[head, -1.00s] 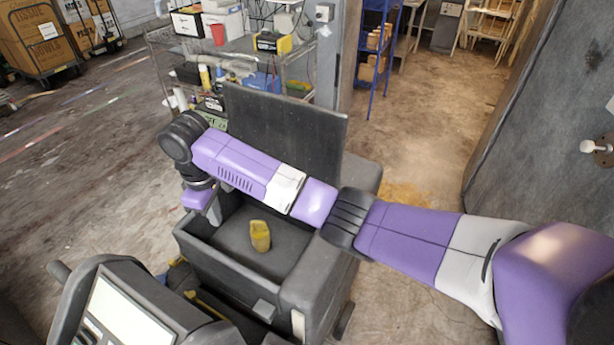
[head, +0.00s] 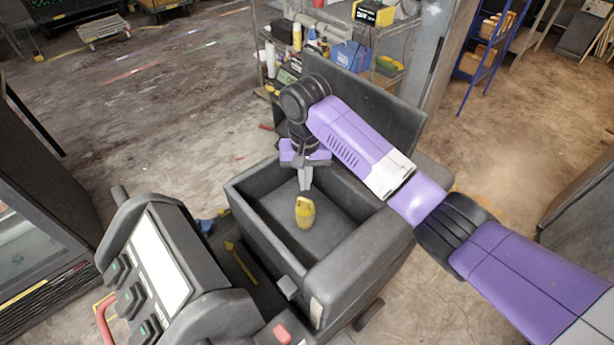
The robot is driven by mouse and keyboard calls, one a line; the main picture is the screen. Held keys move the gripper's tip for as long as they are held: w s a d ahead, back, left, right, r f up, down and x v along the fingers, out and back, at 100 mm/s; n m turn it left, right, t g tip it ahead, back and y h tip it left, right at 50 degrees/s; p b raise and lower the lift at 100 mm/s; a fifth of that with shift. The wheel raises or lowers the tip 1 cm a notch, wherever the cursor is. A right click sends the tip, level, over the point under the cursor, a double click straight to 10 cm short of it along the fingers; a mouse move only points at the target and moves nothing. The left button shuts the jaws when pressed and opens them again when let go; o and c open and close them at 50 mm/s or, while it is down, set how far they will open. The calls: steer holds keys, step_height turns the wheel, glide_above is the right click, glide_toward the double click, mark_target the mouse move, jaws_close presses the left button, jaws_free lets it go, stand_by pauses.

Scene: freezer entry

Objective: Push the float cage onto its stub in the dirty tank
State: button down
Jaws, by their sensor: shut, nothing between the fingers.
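The yellow float cage (head: 304,213) stands inside the open dark grey tank (head: 331,264), near the middle of its floor. Its stub is not visible, so I cannot tell whether the cage sits on it. My gripper (head: 305,187) points down into the tank, just above and behind the yellow cage in the picture. Its grey fingers are shut and empty. I cannot tell whether the fingertips touch the cage; they look slightly apart from it.
The tank's raised lid (head: 372,108) stands at the back. A control panel with a screen (head: 161,254) is at the front left. A cluttered wire shelf (head: 335,45) and a blue rack (head: 488,60) stand behind. Open floor lies left.

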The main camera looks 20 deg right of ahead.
mark_target(305, 199)
steer(key=shift+f+b, duration=2.25)
steer(key=shift+a+f, duration=0.1)
steer(key=shift+f, duration=0.2)
steer(key=shift+s, duration=0.1)
step_height(305, 199, up, 3)
steer(key=p, duration=0.4)
steer(key=shift+r, duration=0.1)
step_height(305, 199, up, 8)
steer(key=b, duration=0.1)
steer(key=shift+f, duration=0.25)
